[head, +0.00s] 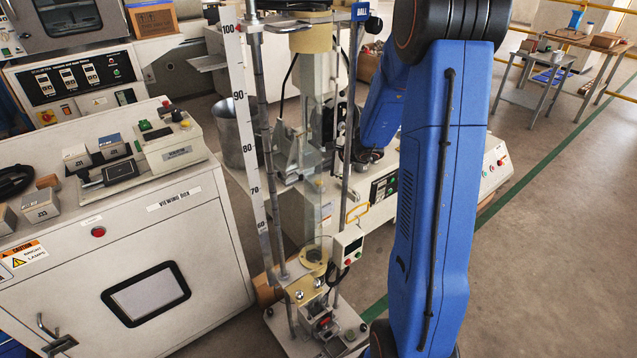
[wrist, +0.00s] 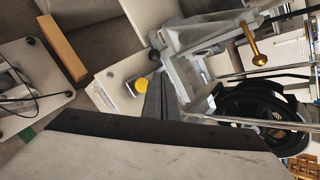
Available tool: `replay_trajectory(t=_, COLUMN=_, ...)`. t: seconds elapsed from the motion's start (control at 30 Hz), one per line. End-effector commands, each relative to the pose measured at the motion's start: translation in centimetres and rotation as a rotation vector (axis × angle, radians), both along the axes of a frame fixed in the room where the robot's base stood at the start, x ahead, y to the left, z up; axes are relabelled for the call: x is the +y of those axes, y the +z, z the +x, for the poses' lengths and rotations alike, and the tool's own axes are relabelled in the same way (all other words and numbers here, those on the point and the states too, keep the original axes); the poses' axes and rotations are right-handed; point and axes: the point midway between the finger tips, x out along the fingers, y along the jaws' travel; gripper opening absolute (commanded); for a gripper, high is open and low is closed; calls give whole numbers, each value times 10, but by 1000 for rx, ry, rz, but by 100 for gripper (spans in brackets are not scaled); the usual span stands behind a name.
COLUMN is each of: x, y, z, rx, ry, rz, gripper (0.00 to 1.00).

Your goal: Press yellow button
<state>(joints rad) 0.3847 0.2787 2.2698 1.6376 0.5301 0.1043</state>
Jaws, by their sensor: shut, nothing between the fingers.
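A round yellow button or cap (wrist: 142,84) shows in the wrist view, left of centre, on a pale fitting. Dark grey finger-like parts (wrist: 156,100), which I take for my gripper, show just right of it in that view. They look closed together with nothing held. I cannot tell whether they touch the yellow cap. In the head view my blue arm reaches toward the tall test stand (head: 322,185), and its links hide the gripper end.
The white viewing box (head: 205,212) stands at the left. A small box with red and green buttons (head: 348,245) hangs on the stand, above its base plate (head: 345,320). In the wrist view, a grey metal bracket (wrist: 182,50) and black wheel (wrist: 262,110) lie close right.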

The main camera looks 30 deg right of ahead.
Motion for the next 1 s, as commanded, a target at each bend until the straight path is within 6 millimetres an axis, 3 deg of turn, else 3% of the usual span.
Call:
replay_trajectory(t=0.3, x=0, y=-20, z=0, rx=1, ry=0, rz=1, gripper=0)
replay_trajectory(t=1.0, x=0, y=-21, z=0, rx=0, ry=-1, rz=1, gripper=0)
